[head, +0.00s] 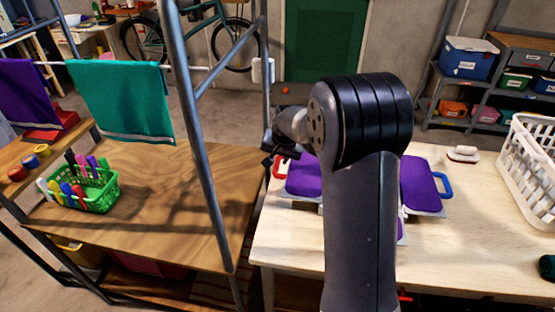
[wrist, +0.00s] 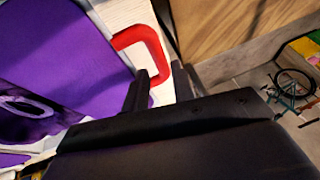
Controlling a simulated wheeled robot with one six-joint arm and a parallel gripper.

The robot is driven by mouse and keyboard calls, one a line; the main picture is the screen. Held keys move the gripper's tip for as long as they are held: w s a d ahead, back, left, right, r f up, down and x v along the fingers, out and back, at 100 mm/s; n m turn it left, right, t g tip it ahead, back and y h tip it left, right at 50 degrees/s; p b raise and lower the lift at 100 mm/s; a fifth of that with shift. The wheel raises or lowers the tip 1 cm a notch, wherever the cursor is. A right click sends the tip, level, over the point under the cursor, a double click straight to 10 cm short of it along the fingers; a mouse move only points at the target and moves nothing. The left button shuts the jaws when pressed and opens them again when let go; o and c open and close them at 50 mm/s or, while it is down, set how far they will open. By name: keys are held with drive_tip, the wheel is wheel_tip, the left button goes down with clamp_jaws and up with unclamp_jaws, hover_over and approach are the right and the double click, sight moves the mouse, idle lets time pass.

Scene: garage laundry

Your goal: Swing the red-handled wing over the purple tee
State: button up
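The purple tee (head: 304,178) lies spread on a white folding board on the pale table, partly hidden behind my arm. It fills the left of the wrist view (wrist: 60,55). The red handle (head: 278,169) sticks out from the board's left wing. In the wrist view the red handle (wrist: 152,45) is a U-shaped loop beside the purple cloth. My gripper (wrist: 160,72) is open, its fingers apart at the loop's near end; I cannot tell whether they touch it. In the head view my gripper (head: 277,152) is just above the red handle. The board's middle is mostly hidden.
A blue handle (head: 444,186) is on the board's right side. A white basket (head: 530,165) and a small brush (head: 463,154) are on the right. A metal frame post (head: 205,170), brown table (head: 150,210) and green pen basket (head: 85,190) are on the left.

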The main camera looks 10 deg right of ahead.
drive_tip(key=shift+x, duration=1.5)
drive_tip(key=shift+c, duration=0.6)
clamp_jaws()
